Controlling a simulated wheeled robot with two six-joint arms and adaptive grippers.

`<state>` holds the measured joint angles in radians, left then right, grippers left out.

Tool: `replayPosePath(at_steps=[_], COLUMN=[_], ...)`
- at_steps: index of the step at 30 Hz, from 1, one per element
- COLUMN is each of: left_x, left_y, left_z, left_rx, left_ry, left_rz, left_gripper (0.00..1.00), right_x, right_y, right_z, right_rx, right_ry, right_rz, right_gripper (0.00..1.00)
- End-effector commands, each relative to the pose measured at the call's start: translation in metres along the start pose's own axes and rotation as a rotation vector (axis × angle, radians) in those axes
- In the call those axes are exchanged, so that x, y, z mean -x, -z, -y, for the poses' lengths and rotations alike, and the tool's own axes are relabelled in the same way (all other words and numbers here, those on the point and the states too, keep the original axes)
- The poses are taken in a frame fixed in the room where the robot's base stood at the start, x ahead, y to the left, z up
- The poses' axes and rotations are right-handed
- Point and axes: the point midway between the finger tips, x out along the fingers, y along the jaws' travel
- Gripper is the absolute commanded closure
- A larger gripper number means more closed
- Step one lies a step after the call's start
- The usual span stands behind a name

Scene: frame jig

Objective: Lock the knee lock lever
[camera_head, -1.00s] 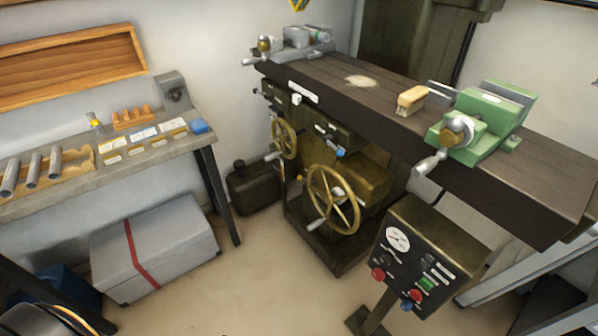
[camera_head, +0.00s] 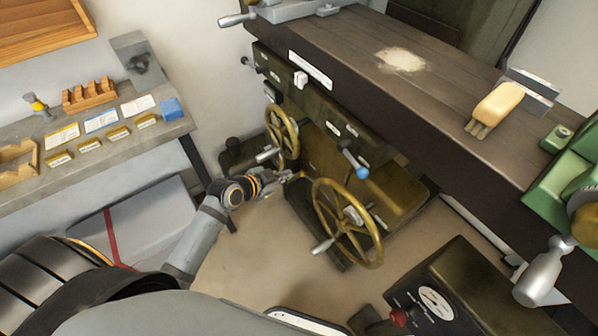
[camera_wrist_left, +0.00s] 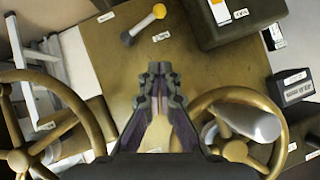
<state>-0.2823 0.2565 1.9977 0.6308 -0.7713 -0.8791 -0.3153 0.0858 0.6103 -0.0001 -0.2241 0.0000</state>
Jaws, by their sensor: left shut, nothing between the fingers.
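In the left wrist view, a short grey lever with a yellow ball knob, which I take as the knee lock lever (camera_wrist_left: 143,25), sits on the olive machine face beside a small white label. The label is too small to read. My left gripper (camera_head: 297,176) is in front of the machine's knee, between the two brass handwheels. In the left wrist view its fingers (camera_wrist_left: 160,68) are shut and empty, below the lever and apart from it in the picture. In the head view I cannot make out the lever near the gripper. My right gripper is not in view.
The large brass handwheel (camera_head: 347,223) stands right of my left gripper, and the smaller handwheel (camera_head: 282,137) is behind it. A blue-knobbed lever (camera_head: 355,162) hangs under the dark table (camera_head: 430,75). A control box (camera_head: 455,285) stands at front right.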

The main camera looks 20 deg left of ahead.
Motion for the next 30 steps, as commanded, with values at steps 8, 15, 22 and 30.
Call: replayPosePath(at_steps=[8, 15, 22, 30], left_x=[-0.062, -0.099, -0.11, -0.111], left_y=[0.001, -0.017, -0.028, -0.029], left_z=[-0.001, -0.001, -0.001, -0.001], left_rx=[0.004, 0.001, 0.001, 0.001], left_ry=[-0.002, -0.002, -0.001, 0.0], left_rz=[-0.003, 0.003, 0.001, 0.001], left_gripper=[1.0, 1.0, 1.0, 1.0], right_x=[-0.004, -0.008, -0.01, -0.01], right_y=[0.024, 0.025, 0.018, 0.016], right_z=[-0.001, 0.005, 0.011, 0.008], right_rx=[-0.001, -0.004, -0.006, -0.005], right_ry=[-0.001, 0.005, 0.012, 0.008], right_rz=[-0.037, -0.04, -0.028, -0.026], right_gripper=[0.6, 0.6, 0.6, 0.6])
